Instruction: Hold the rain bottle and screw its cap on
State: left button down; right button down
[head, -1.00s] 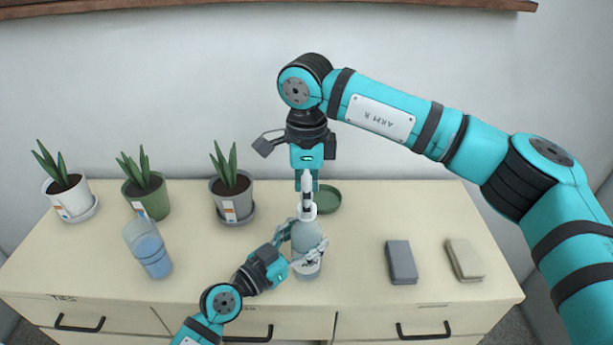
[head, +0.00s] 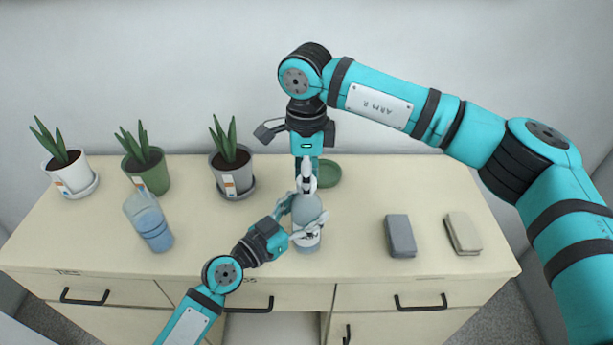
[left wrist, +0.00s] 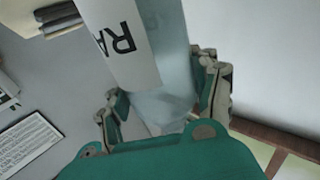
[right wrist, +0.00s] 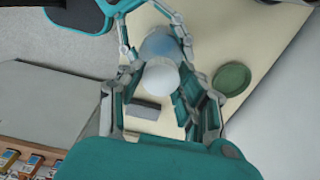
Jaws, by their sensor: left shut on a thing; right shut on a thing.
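The rain bottle (head: 307,208) is a greyish translucent bottle standing at the front middle of the cabinet top. My left gripper (head: 306,230) is shut around its body from the left. In the left wrist view the bottle's white label (left wrist: 122,45) shows the letters "RA". My right gripper (head: 307,178) points down from above, shut on the white cap. The round cap (right wrist: 162,77) shows between its fingers in the right wrist view, over the bluish bottle (right wrist: 158,44). The cap is lined up at the bottle's neck; fingers hide whether they touch.
Another bottle with blue contents (head: 149,222) stands to the left. Three potted plants (head: 145,170) line the back left. A green dish (head: 328,174) lies just behind the rain bottle. A grey block (head: 400,236) and a beige block (head: 462,233) lie to the right.

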jog(key=shift+w, duration=0.1)
jog(key=c, duration=0.8)
grip_release()
jog(key=shift+r, duration=0.1)
notch_tip(320, 180, up, 12)
jog(key=shift+f, duration=0.1)
pick_arm(q)
jog(key=shift+c, duration=0.9)
grip_release()
